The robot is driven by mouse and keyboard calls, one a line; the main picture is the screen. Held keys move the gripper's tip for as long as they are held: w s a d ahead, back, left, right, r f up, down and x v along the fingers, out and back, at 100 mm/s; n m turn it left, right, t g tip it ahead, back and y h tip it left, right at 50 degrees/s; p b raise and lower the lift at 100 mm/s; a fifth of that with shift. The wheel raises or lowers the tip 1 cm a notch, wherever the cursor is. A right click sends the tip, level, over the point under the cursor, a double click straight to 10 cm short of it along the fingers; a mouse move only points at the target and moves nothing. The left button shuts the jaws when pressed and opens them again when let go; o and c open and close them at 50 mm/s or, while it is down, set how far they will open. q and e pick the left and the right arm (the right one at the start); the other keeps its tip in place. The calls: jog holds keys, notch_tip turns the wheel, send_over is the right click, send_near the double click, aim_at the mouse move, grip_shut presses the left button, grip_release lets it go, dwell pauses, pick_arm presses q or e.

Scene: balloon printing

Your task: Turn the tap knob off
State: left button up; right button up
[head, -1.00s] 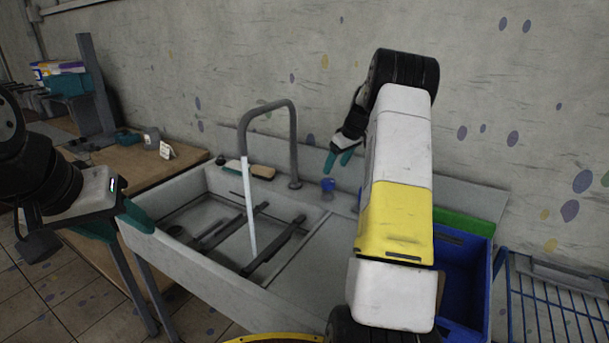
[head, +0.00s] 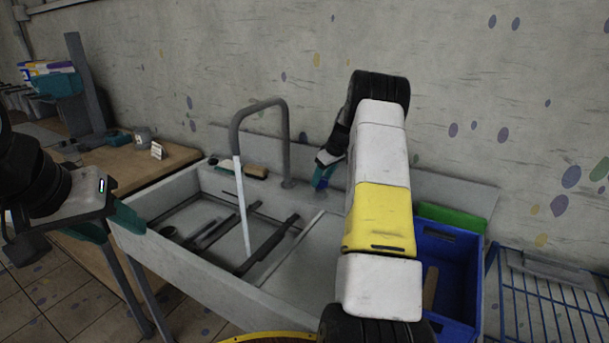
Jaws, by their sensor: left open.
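The grey tap (head: 286,140) arches over the sink (head: 190,262), and a white stream of water (head: 243,210) runs from its spout into the basin. The small blue tap knob (head: 319,184) stands to the right of the tap's base, partly hidden by my right gripper. My left gripper (head: 110,224) is open and empty beside the sink's left front edge.
A brush (head: 257,171) lies on the sink's back ledge. Dark bars (head: 270,243) lie in the basin. A blue crate (head: 462,240) with a green item (head: 450,218) stands right of the sink, near a blue wire rack (head: 560,300). A wooden table (head: 125,162) is at left.

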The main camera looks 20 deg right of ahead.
jog(key=c, duration=0.9)
jog(key=shift+c, duration=0.2)
jog(key=shift+m, duration=0.4)
jog(key=m, duration=0.2)
jog(key=m+h, duration=0.1)
jog(key=shift+a+m+h, duration=0.2)
jog(key=shift+m+h, duration=0.1)
jog(key=shift+m, duration=0.1)
jog(key=m+h, duration=0.1)
jog(key=m, duration=0.3)
jog(key=shift+a+h, duration=0.15)
jog(key=shift+h, duration=0.25)
jog(key=m, duration=0.2)
jog(key=m+h, duration=0.1)
jog(key=m, duration=0.2)
jog(key=shift+g+h, duration=0.3)
jog(key=shift+w+a+m+g+h, duration=0.1)
jog(key=shift+m+g+h, duration=0.2)
jog(key=shift+m, duration=0.8)
jog(key=shift+w+m+g+h, duration=0.15)
jog(key=shift+m+g, duration=0.25)
jog(key=shift+m, duration=0.7)
jog(key=shift+s, duration=0.15)
